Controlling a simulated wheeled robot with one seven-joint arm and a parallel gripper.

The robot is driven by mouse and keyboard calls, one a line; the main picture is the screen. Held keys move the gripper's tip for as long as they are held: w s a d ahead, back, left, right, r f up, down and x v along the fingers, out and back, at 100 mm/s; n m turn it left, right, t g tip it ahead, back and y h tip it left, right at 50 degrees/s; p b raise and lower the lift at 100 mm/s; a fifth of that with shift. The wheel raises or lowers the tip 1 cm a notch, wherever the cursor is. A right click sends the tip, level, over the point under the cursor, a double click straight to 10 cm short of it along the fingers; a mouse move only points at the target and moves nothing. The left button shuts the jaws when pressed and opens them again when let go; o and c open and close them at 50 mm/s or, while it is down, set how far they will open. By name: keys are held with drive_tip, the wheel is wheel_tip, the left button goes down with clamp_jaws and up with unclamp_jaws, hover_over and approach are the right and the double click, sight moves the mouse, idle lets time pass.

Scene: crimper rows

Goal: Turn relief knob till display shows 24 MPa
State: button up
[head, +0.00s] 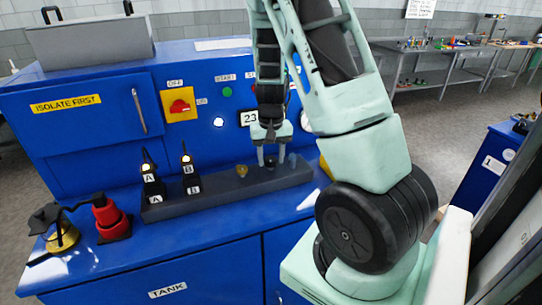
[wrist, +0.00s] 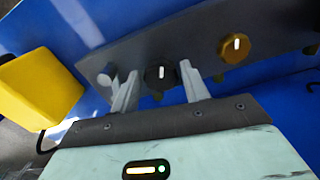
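My gripper (head: 269,163) points down at the dark valve block (head: 215,196). In the wrist view my gripper's two fingers (wrist: 158,88) stand apart, one on each side of a black knob (wrist: 160,77) with a white mark. Gaps show between knob and fingers; I cannot tell whether they touch it lower down. A brass knob (wrist: 236,46) with a white mark sits to the right, also in the head view (head: 242,169). No label naming the relief knob is readable.
A small grey knob (wrist: 104,79) is close outside the left finger. A yellow block (wrist: 38,90) is further left. Two black levers marked A (head: 153,182) and B (head: 188,175) stand on the block's left. A red-and-yellow switch (head: 180,106) is on the panel.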

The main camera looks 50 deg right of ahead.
sight(271, 159)
drive_tip(key=c, duration=0.6)
drive_tip(key=shift+o, duration=0.2)
drive_tip(key=shift+m, duration=1)
drive_tip(key=o, duration=1)
wheel_tip(271, 159, up, 18)
drive_tip(key=b, duration=0.3)
drive_tip(key=shift+f, duration=0.25)
